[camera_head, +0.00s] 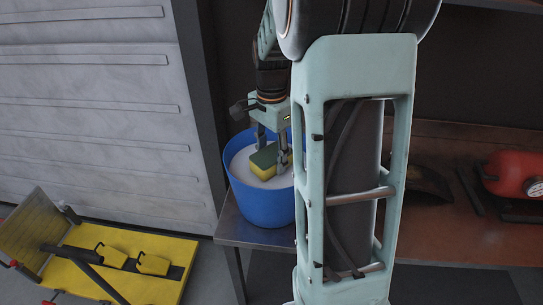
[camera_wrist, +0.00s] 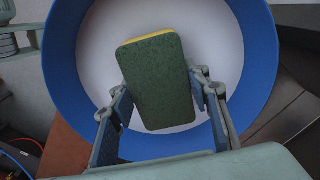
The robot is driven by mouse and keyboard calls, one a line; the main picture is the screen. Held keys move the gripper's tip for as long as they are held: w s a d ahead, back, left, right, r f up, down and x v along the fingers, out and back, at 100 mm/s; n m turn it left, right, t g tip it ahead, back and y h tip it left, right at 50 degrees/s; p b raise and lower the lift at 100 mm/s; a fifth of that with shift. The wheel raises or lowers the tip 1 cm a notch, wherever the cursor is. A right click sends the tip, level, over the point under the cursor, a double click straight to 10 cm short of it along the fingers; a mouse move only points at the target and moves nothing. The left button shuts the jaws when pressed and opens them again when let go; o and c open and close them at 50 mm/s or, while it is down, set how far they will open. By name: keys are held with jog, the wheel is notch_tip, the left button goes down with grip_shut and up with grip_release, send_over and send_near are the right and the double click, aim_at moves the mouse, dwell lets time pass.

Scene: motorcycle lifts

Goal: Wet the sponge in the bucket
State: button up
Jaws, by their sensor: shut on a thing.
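The sponge, yellow with a green scouring side, is in my gripper; in the head view the sponge (camera_head: 264,163) shows inside the bucket's mouth. In the wrist view the green face of the sponge (camera_wrist: 158,82) fills the space between the fingers. My gripper (camera_head: 273,150) points down into the bucket and is shut on the sponge; its fingers (camera_wrist: 163,108) press on both sides. The blue bucket (camera_head: 266,207) stands on a bench, with a whitish surface inside. I cannot tell whether the sponge touches that surface.
The bucket stands near the left end of the brown bench (camera_head: 450,225). A red tank with a gauge (camera_head: 515,172) lies at the right. A yellow platform (camera_head: 130,265) is on the floor at the lower left, by a pale ribbed wall (camera_head: 95,110).

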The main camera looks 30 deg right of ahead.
aim_at(272, 154)
jog(key=shift+f, duration=0.45)
dwell(1.1)
jog(key=shift+r, duration=0.1)
notch_tip(272, 154, up, 7)
jog(key=p, duration=0.5)
dwell(0.4)
jog(key=shift+s, duration=0.1)
dwell(0.5)
